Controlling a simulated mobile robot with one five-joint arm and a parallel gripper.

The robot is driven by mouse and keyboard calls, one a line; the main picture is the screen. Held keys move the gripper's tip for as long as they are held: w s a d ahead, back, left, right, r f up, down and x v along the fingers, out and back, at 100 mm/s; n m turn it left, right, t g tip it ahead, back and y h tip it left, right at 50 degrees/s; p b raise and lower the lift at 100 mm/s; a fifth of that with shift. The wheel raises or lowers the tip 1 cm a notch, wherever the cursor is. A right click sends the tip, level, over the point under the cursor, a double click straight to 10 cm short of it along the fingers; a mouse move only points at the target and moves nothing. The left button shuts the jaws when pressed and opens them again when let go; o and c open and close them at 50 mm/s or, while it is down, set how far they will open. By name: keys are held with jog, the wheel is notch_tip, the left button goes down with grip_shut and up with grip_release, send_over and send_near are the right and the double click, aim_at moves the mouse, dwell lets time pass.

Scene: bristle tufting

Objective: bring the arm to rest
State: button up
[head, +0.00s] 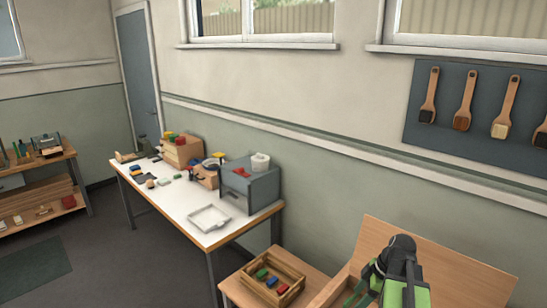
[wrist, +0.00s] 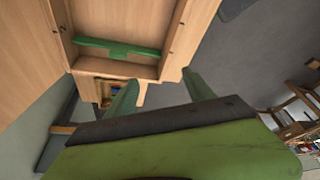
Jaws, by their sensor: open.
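My gripper (wrist: 161,80) is open in the wrist view, with its two green fingers apart and nothing between them. In the head view my arm (head: 402,268) shows at the lower right, in front of a wooden box with a raised lid (head: 458,268). The fingertips lie near the wooden box (wrist: 160,72) in the wrist view. A green bar-shaped piece (wrist: 118,48) lies inside that box, apart from the fingers. I cannot tell how far the fingers are from the box edge.
A small wooden tray (head: 295,267) with several coloured blocks stands left of my arm. A long white-topped table (head: 185,202) with boxes and tools runs along the wall. Brushes hang on a dark panel (head: 449,80).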

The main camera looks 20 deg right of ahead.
jog(key=w+a+f+m+g+h, duration=0.1)
jog(key=a+m, duration=0.5)
jog(key=a, duration=0.7)
jog(key=w+a+f+m+g+h+b, duration=0.1)
jog(key=a+m, duration=0.4)
jog(key=a, duration=0.9)
jog(key=shift+w+f+m+h, duration=0.4)
jog(key=shift+w+f+h, duration=0.15)
jog(key=shift+w+h, duration=0.2)
